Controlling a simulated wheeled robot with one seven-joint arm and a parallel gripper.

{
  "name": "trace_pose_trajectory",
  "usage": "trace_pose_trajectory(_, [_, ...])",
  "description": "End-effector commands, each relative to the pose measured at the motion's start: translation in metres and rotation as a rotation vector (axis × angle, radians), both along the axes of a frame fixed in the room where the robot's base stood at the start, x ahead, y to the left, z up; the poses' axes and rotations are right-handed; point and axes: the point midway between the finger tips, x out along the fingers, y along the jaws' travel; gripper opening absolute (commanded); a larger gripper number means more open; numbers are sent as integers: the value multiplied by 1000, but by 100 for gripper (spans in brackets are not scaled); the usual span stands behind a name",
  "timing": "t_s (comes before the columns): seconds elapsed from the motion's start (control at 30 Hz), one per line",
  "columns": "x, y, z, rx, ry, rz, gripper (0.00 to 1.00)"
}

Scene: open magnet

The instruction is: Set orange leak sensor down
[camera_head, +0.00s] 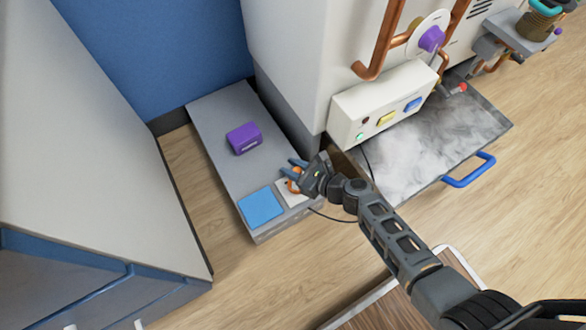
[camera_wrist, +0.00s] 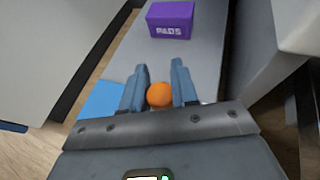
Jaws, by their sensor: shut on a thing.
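The orange leak sensor (camera_head: 295,187) shows as a small orange shape at my gripper in the head view. In the wrist view the round orange leak sensor (camera_wrist: 159,95) sits between the two blue-grey fingers. My gripper (camera_head: 294,167) is shut on it, low over the front part of a long grey bench (camera_head: 215,112). The fingers of my gripper (camera_wrist: 159,72) point along the bench toward a purple box. A white pad (camera_head: 287,196) lies under or beside the sensor, partly hidden by the gripper. I cannot tell whether the sensor touches the surface.
The purple box (camera_head: 243,138), lettered "PADS" (camera_wrist: 170,30), stands farther back on the bench. A light-blue square (camera_head: 260,206) lies left of the gripper. A white control box (camera_head: 382,104) and a grey tray with a blue handle (camera_head: 470,170) are at right. Mid-bench is clear.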

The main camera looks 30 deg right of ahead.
Motion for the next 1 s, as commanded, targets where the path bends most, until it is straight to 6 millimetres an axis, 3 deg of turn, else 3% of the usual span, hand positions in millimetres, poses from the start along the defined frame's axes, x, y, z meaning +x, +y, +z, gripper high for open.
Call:
trace_pose_trajectory(0.27, [1,0,-3,0,-1,0,0])
trace_pose_trajectory(0.3, [0,0,-1,0,0,0,32])
trace_pose_trajectory(0.53, [0,0,-1,1,0,0,54])
trace_pose_trajectory(0.87, [0,0,4,0,0,0,54])
trace_pose_trajectory(1.0, [-17,-8,12,0,2,-3,54])
